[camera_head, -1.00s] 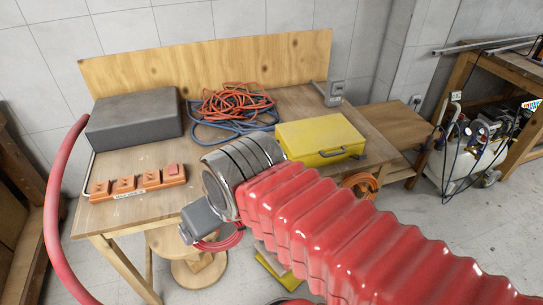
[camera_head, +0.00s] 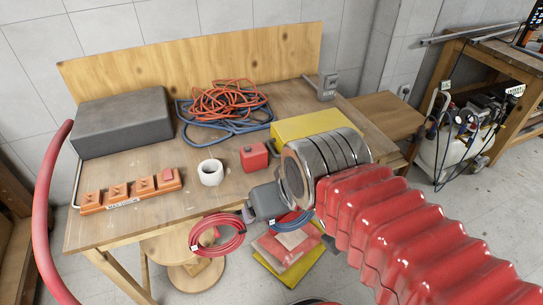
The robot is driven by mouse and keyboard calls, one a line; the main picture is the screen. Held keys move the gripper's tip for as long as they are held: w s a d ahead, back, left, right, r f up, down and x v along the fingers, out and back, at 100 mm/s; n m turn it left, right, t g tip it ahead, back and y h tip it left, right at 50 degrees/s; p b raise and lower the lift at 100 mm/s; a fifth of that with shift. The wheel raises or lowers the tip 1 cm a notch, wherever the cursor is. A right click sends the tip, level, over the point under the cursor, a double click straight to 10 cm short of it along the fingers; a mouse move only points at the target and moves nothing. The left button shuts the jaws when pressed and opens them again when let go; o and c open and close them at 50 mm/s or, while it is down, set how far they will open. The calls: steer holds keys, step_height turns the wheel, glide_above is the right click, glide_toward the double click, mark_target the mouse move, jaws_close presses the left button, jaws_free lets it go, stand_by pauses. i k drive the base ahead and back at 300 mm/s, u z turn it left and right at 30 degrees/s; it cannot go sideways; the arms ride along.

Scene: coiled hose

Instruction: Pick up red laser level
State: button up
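The red laser level appears to be the small red box (camera_head: 254,157) standing on the wooden workbench (camera_head: 150,212), right of a white tape roll. My red bellows arm reaches in from the lower right and ends in a metal collar. My gripper (camera_head: 248,213) is the small grey end past the collar, at the bench's front edge. It is in front of and below the red box in the picture, apart from it. Its fingers are too small and turned away to show whether they are open. Nothing is visibly held.
The white tape roll (camera_head: 210,172) stands close left of the red box. An orange tray (camera_head: 122,195), a grey case (camera_head: 122,122), tangled orange and blue hose (camera_head: 228,103) and a yellow case (camera_head: 303,128) are on the bench. A red coil (camera_head: 217,245) hangs at the front edge.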

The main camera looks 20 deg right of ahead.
mark_target(257, 160)
steer(key=u, duration=0.05)
steer(key=k, duration=0.7)
steer(key=u, duration=0.6)
steer(key=k, duration=0.65)
steer(key=u, duration=0.55)
steer(key=i, duration=1.15)
steer(key=z, duration=0.5)
steer(key=i, duration=0.95)
steer(key=z, duration=0.6)
